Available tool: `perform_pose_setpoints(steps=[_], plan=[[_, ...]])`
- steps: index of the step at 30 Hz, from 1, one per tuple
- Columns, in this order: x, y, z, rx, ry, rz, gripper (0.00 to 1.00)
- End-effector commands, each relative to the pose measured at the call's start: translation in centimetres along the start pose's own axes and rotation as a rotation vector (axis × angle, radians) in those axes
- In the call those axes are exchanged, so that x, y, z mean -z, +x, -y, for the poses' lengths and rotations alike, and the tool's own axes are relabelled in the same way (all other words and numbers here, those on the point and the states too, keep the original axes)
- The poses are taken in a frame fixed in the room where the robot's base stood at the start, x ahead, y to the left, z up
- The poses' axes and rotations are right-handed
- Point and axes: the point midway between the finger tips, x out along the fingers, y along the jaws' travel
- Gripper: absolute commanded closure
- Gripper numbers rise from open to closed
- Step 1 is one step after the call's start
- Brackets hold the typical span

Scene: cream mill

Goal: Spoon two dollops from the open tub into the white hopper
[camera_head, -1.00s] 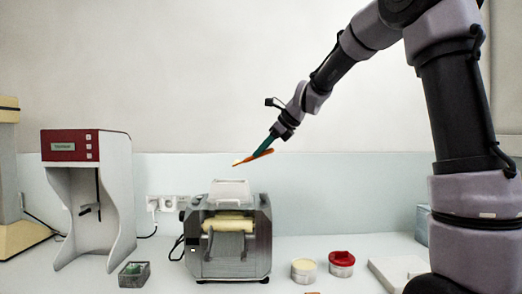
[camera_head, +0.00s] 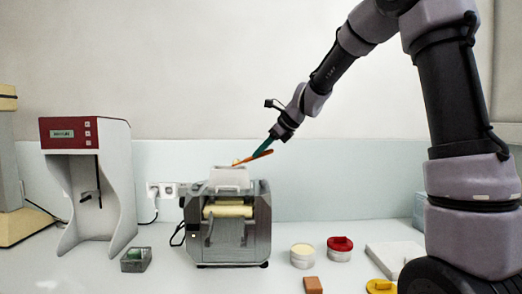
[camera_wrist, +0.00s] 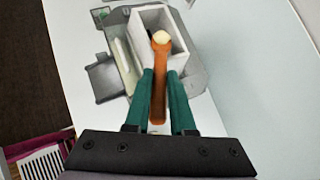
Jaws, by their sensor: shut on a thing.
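My gripper (camera_head: 268,148), with green fingers, is shut on an orange spoon (camera_head: 250,157). It also shows in the wrist view (camera_wrist: 161,80), with the orange spoon (camera_wrist: 158,95) between its fingers. A pale cream dollop (camera_wrist: 161,37) sits on the spoon's tip. The tip is over the white hopper (camera_head: 229,179), close above its rim in the head view. In the wrist view the dollop lies over the hopper's opening (camera_wrist: 150,18). The hopper tops the grey mill (camera_head: 228,240). The open tub (camera_head: 302,257), pale cream on top, stands right of the mill.
A red-topped tub (camera_head: 340,249) stands beside the open tub. A white slab (camera_head: 393,256), an orange block (camera_head: 313,285) and a yellow item (camera_head: 381,287) lie further right and in front. A red-and-white machine (camera_head: 86,190) and a small grey box (camera_head: 136,260) stand left.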

Motion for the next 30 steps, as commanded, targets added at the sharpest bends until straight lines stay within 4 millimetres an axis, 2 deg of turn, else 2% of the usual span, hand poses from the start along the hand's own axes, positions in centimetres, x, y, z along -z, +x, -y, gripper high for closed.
perform_pose_setpoints(steps=[30], plan=[[0.64, 0.64, -0.18, -0.001, 0.0, 0.0, 1.0]])
